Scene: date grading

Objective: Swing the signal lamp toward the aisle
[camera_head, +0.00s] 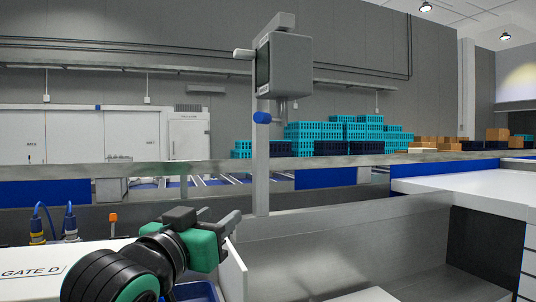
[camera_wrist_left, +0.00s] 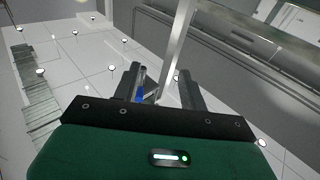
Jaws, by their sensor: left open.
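The signal lamp (camera_head: 291,66) is a grey box with a dark face turned left, high on a slim grey post (camera_head: 261,165). A pale stub sticks out to its left, and a blue knob (camera_head: 262,118) sits on the post below it. My left gripper (camera_head: 208,218) is low and left of the post, well below the lamp, apart from it. In the left wrist view its two fingers (camera_wrist_left: 160,90) are spread, and a pale post runs up behind them. A small blue piece shows by the left finger; I cannot tell what it is. My right gripper is out of view.
A metal rail (camera_head: 120,170) crosses behind the post. Below is a steel trough (camera_head: 340,245), with a white counter (camera_head: 480,188) at right. A panel marked GATE D (camera_head: 35,270) and blue-and-yellow connectors (camera_head: 70,228) stand at lower left. Teal crates (camera_head: 310,132) are stacked far behind.

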